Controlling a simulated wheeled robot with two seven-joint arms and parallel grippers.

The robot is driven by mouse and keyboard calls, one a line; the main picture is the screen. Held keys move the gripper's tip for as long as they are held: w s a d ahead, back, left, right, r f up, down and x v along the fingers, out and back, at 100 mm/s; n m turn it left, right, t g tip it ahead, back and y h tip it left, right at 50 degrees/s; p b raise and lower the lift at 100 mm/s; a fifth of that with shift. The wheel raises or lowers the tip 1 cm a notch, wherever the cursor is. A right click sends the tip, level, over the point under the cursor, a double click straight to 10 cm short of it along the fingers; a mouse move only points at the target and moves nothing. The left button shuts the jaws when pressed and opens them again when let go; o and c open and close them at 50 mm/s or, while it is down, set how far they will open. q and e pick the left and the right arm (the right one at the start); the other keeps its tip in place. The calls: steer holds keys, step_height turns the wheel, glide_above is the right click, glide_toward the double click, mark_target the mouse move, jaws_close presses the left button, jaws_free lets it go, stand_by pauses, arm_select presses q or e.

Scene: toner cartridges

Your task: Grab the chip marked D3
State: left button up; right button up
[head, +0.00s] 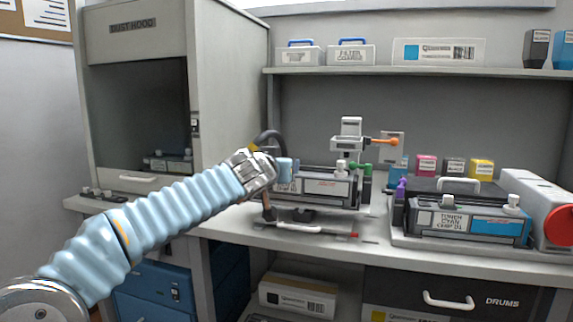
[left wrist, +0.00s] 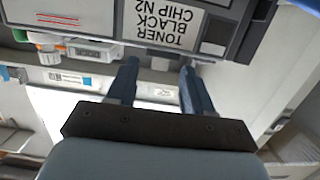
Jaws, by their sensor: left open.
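No marking D3 is readable in either view, and I cannot pick out a chip bearing it. My left gripper (head: 287,168) is in front of the left end of a dark cartridge (head: 325,187) in the fixture at the middle of the bench. In the left wrist view the open, empty fingers (left wrist: 158,82) point at a cartridge (left wrist: 110,22) labelled TONER BLACK CHIP N2, seen upside down. Whether they touch it is unclear. Another cartridge (head: 465,224), labelled TONER CYAN CHIP D1, sits at the right. My right gripper is not in view.
A dust hood (head: 125,60) stands at the left. A fixture with an orange handle (head: 384,141) and a green knob (head: 361,167) rises mid-bench. Small coloured boxes (head: 426,165) stand behind the right cartridge. A red round part (head: 560,225) is at far right. A shelf (head: 420,71) holds boxes.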

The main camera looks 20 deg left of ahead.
arm_select(q)
steer(key=shift+w, duration=0.65)
jaws_close()
